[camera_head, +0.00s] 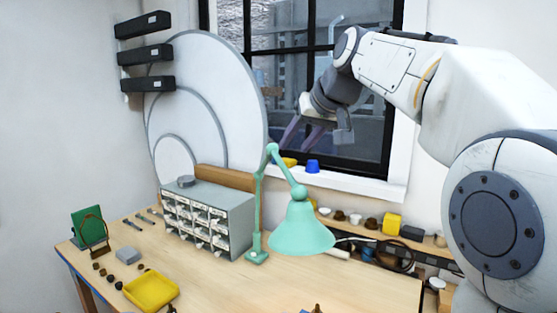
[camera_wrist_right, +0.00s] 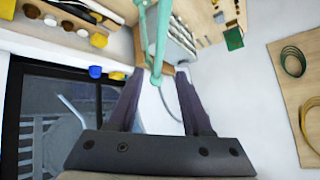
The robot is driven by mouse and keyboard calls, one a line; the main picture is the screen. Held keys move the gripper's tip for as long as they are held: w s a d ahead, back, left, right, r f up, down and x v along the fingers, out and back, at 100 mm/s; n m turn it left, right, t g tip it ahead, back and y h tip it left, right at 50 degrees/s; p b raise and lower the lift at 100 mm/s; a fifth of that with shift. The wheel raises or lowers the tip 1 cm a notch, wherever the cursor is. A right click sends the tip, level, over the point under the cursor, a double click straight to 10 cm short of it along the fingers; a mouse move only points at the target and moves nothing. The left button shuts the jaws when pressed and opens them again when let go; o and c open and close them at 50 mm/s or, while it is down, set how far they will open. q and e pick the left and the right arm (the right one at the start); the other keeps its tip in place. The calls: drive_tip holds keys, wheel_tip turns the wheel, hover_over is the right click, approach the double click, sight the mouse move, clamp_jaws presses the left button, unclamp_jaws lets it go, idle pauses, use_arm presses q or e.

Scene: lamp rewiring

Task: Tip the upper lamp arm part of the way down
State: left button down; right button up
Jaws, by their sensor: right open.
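The mint-green desk lamp (camera_head: 301,232) stands on the workbench. Its post (camera_head: 258,205) rises to an elbow, and the upper lamp arm (camera_head: 285,172) slopes from there down right to the bell-shaped shade. My right gripper (camera_head: 302,137) is open and empty, just above and to the right of the elbow in the head view. In the right wrist view a green lamp arm (camera_wrist_right: 162,35) reaches in from the top, its end showing between the fingertips of my right gripper (camera_wrist_right: 159,75). I cannot tell whether they touch. My left gripper is not in view.
A grey drawer cabinet (camera_head: 207,223) stands left of the lamp. A yellow tray (camera_head: 151,291) and small parts lie at the front left. The window (camera_head: 370,110) is behind my right arm. A blue cup (camera_head: 312,166) stands on the sill. Bare bench lies before the lamp.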

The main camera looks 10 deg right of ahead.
sight(282, 161)
drive_tip(key=p+x, duration=0.2)
drive_tip(key=x, duration=0.7)
drive_tip(key=shift+w+d, duration=0.1)
drive_tip(key=shift+d, duration=0.05)
drive_tip(key=shift+w+f+p, duration=0.3)
drive_tip(key=shift+f, duration=0.05)
clamp_jaws()
idle(0.9)
